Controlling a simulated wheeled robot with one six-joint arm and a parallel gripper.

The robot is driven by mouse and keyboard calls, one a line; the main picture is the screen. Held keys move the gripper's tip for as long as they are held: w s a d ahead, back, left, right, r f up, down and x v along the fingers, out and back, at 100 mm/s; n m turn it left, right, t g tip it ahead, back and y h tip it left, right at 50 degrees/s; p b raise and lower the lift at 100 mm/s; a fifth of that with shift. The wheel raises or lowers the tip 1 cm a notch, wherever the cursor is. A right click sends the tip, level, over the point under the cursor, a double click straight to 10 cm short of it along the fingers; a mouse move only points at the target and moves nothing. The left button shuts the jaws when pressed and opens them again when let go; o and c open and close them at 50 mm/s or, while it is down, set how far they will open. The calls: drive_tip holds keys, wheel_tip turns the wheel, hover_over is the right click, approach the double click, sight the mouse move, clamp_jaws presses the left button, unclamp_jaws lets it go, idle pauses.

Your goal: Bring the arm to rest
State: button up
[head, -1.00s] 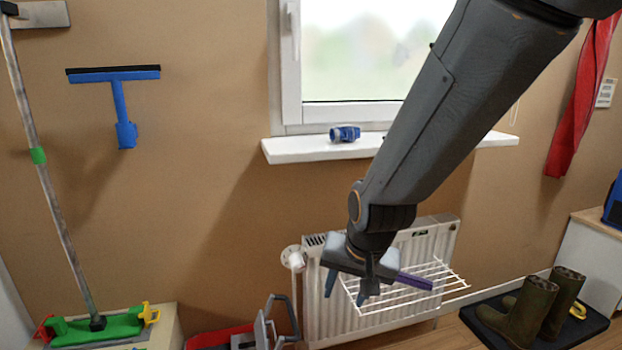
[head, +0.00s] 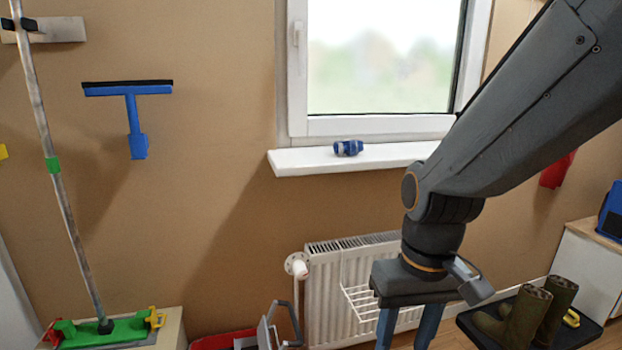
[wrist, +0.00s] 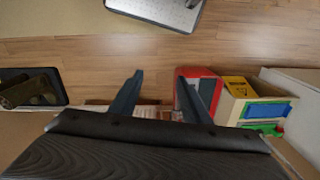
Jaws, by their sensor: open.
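My gripper (head: 406,330) hangs at the lower right of the head view, fingers pointing down. Its two fingers stand apart and nothing is between them. It is in front of the white radiator (head: 335,285) and hides part of the wire rack (head: 362,305) there. In the wrist view, the gripper's fingers (wrist: 160,98) are also spread and empty, above the wooden floor. My arm reaches in from the upper right.
Green boots (head: 520,315) stand on a dark tray (head: 575,334) at the lower right. A blue item (head: 348,148) lies on the windowsill (head: 300,163). A mop (head: 60,190) and a red bin (head: 215,341) are at the left. Open floor (wrist: 110,60) shows in the wrist view.

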drive_tip(key=d+r+m+p, duration=0.1)
drive_tip(key=d+r+p, duration=0.4)
drive_tip(key=p, duration=0.5)
drive_tip(key=shift+s+d+r+m, duration=0.2)
drive_tip(key=shift+d+m, duration=0.1)
drive_tip(key=shift+d, duration=0.3)
